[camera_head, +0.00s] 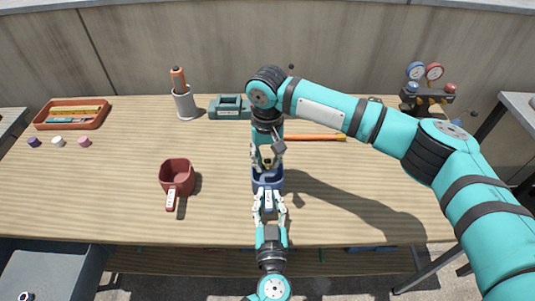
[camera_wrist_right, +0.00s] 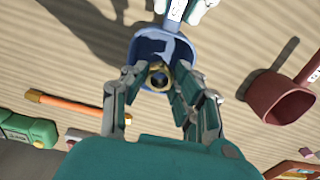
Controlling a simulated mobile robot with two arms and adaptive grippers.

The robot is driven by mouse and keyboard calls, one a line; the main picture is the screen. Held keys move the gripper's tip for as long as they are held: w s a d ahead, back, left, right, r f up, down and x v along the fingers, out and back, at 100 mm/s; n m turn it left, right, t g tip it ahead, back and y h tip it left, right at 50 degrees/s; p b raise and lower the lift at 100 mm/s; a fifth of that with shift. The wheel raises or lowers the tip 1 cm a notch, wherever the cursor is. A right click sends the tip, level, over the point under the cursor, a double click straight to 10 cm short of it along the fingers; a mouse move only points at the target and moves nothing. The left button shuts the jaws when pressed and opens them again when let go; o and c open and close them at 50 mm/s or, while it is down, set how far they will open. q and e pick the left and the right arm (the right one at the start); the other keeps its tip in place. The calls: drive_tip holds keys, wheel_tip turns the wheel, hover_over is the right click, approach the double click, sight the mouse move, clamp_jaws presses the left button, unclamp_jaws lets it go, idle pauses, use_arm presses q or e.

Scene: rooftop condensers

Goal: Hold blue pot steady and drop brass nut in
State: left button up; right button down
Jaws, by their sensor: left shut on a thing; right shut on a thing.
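The blue pot (camera_head: 258,185) stands on the bench at the middle front. It also shows in the right wrist view (camera_wrist_right: 145,47), its open top towards the camera. My left gripper (camera_head: 269,201) is shut on the pot's handle from the near side; its fingertips also show at the top of the right wrist view (camera_wrist_right: 192,10). My right gripper (camera_head: 268,157) points down over the pot and is shut on the brass nut (camera_wrist_right: 168,77). In the wrist view the nut overlaps the pot's opening; its exact height over the rim is hard to tell.
A red pot (camera_head: 176,172) stands left of the blue one. Behind are a grey holder (camera_head: 185,103), a green case (camera_head: 230,108) and an orange-handled tool (camera_head: 315,137). A tray (camera_head: 70,113) and several small caps are far left. Gauges (camera_head: 425,73) stand back right.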

sight(267, 169)
drive_tip(key=shift+f, duration=0.4)
drive_tip(key=shift+f, duration=0.35)
drive_tip(key=shift+f, duration=0.95)
idle(0.7)
drive_tip(key=shift+f, duration=0.3)
drive_tip(key=shift+f, duration=0.15)
idle(0.3)
drive_tip(key=c, duration=1)
unclamp_jaws()
drive_tip(key=shift+o, duration=0.2)
wheel_tip(267, 169, up, 12)
